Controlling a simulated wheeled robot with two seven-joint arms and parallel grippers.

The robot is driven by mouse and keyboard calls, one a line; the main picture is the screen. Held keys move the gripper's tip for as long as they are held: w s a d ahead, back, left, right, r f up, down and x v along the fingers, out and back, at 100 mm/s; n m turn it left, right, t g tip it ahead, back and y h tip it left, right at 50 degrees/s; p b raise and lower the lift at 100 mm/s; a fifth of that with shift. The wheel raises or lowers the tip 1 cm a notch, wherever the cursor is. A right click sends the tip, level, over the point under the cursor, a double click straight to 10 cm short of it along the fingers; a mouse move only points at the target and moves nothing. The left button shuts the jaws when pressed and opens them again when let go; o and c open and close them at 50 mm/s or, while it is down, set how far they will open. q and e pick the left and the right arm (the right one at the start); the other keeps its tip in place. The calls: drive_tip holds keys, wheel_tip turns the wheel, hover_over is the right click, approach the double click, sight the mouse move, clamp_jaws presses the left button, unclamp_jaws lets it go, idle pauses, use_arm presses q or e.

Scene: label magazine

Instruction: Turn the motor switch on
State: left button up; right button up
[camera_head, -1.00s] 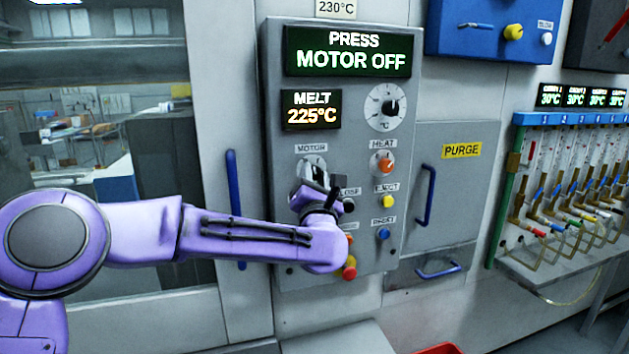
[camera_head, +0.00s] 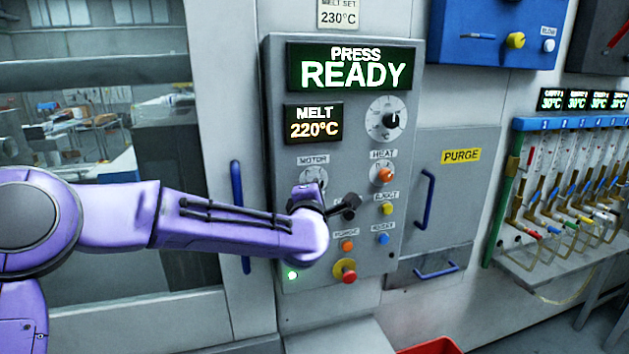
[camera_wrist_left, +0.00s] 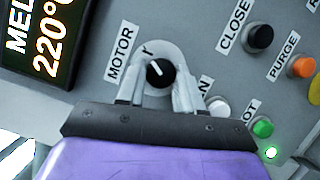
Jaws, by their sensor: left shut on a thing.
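The motor switch (camera_wrist_left: 160,73) is a black knob with a white pointer line on a pale round plate, under the MOTOR label. In the head view the switch plate (camera_head: 313,174) is partly covered by my left wrist. My left gripper (camera_wrist_left: 158,84) has one finger on each side of the knob and is shut on it. Its fingers are mostly hidden in the head view. The large display (camera_head: 350,68) reads PRESS READY. A green lamp (camera_head: 292,275) is lit at the panel's lower left. My right gripper is not in view.
Around the switch are the orange heat knob (camera_head: 383,174), a yellow button (camera_head: 387,209), a blue button (camera_head: 384,239) and a red stop button (camera_head: 345,271). The melt display (camera_head: 314,124) reads 220°C. A blue door handle (camera_head: 240,216) stands left of the panel.

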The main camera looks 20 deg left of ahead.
use_arm(q)
drive_tip(key=shift+f+m, duration=0.1)
drive_tip(key=shift+m, duration=0.3)
drive_tip(key=o, duration=1)
drive_tip(key=shift+o, duration=0.2)
drive_tip(key=shift+s, duration=0.1)
drive_tip(key=b+v, duration=0.3)
drive_tip(key=v, duration=0.7)
drive_tip(key=shift+s+b, duration=0.3)
drive_tip(key=shift+b, duration=0.1)
drive_tip(key=shift+r, duration=0.2)
